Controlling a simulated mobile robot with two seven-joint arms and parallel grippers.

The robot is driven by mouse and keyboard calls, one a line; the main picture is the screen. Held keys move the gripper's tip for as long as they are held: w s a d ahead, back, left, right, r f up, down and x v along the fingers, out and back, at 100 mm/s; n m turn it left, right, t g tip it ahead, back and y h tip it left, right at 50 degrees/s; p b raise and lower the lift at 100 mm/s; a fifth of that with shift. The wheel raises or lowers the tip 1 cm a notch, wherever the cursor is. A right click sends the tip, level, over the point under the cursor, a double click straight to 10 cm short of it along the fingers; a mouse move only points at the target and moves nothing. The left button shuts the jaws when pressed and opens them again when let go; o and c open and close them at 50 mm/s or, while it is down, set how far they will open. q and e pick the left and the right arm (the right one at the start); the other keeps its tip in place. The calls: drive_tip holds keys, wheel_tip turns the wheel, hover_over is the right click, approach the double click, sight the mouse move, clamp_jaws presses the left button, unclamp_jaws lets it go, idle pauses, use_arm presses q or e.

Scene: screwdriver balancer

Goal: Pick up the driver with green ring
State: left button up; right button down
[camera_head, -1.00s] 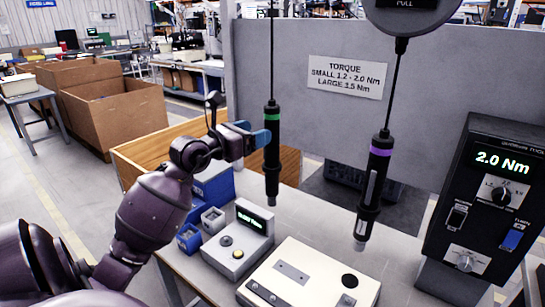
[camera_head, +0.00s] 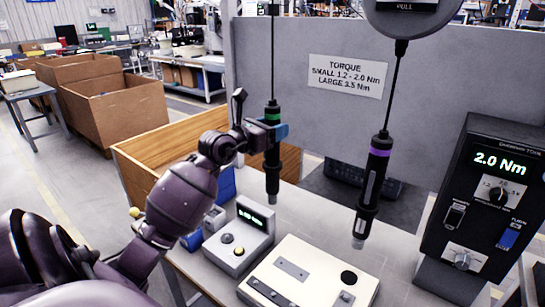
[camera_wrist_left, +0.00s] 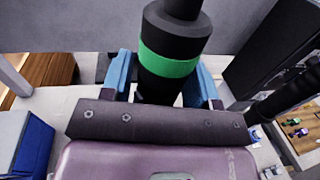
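The driver with the green ring (camera_head: 272,117) is black and hangs upright on its cable left of the middle in the head view. It fills the upper middle of the left wrist view, its green ring (camera_wrist_left: 168,64) facing me. My left gripper (camera_head: 276,134) is at the driver just below the ring. In the left wrist view the blue fingers of the left gripper (camera_wrist_left: 160,85) stand on both sides of the driver and look open around it. Contact is hard to tell. My right gripper is not in view.
A driver with a purple ring (camera_head: 379,165) hangs to the right. Below are a small display box (camera_head: 238,243), a cream fixture (camera_head: 310,280) and blue bins. A black torque controller (camera_head: 485,200) stands at right. A grey panel (camera_head: 300,45) is behind.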

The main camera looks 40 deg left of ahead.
use_arm(q)
clamp_jaws()
drive_tip(key=shift+r, duration=0.1)
